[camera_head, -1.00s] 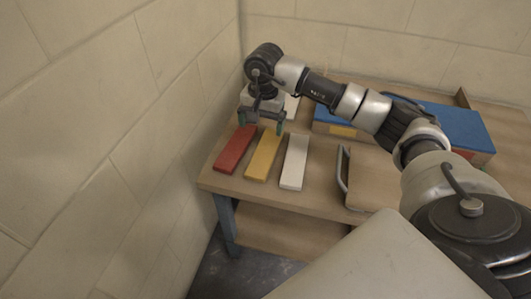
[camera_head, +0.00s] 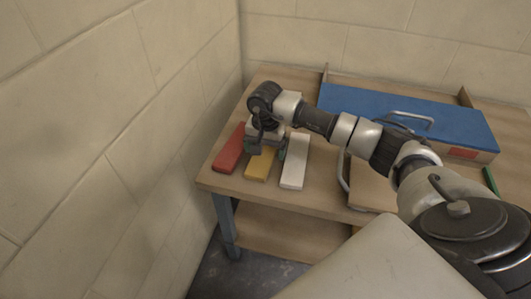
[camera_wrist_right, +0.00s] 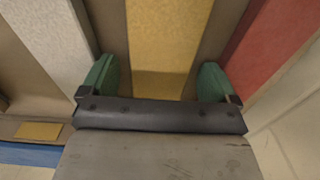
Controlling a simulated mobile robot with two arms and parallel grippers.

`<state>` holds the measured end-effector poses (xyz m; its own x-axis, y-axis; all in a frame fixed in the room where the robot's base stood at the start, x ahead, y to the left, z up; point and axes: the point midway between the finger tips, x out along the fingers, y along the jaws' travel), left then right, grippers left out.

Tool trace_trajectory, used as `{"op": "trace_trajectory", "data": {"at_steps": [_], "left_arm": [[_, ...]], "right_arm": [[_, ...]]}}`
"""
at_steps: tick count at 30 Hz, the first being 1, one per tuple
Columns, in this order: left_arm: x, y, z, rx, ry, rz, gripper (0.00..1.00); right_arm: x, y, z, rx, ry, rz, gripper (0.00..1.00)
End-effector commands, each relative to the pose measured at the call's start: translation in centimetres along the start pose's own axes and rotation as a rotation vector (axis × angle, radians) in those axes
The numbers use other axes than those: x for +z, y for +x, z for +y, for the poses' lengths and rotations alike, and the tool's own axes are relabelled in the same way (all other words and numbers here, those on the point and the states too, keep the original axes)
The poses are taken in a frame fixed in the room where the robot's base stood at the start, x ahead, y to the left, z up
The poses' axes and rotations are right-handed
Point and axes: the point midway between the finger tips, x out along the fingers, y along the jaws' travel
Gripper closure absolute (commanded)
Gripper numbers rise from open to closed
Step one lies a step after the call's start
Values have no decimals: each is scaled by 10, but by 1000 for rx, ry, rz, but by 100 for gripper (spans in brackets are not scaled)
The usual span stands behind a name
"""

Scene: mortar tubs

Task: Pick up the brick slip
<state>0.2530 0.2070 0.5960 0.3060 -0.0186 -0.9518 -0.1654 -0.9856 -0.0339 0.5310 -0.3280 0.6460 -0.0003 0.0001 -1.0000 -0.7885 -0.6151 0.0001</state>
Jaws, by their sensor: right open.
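Three flat brick slips lie side by side near the left end of the table: a red one (camera_head: 229,152), a yellow one (camera_head: 259,167) and a white one (camera_head: 295,162). My right gripper (camera_head: 266,152) is over the yellow slip, pointing down, and hides its far part. In the right wrist view the yellow slip (camera_wrist_right: 168,40) lies between the green fingertips of my open gripper (camera_wrist_right: 157,80), with a gap on each side. The white slip (camera_wrist_right: 50,40) is left of the fingers there and the red slip (camera_wrist_right: 270,40) is right. My left gripper is not in view.
The wooden table (camera_head: 320,198) stands in a corner of block walls (camera_head: 120,120). A blue-topped case (camera_head: 410,112) with a metal handle lies behind my right arm. A brown board with a metal handle (camera_head: 342,170) is right of the white slip.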

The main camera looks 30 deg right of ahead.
Motion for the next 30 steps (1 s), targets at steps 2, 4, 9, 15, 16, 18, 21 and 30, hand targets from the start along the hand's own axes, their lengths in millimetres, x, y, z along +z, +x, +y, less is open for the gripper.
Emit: {"op": "trace_trajectory", "data": {"at_steps": [2,4,9,15,16,18,21,30], "left_arm": [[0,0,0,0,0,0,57],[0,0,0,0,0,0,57],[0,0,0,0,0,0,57],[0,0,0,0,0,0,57],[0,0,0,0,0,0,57],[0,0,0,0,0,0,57],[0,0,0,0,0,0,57],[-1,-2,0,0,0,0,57]], "right_arm": [[0,0,0,-1,0,0,10],[0,0,0,0,0,0,10],[0,0,0,0,0,0,34],[0,-1,0,0,0,0,65],[0,-1,0,0,0,0,69],[0,-2,0,-2,0,1,77],[0,-2,0,-2,0,1,77],[-1,-13,0,-2,1,3,77]]}}
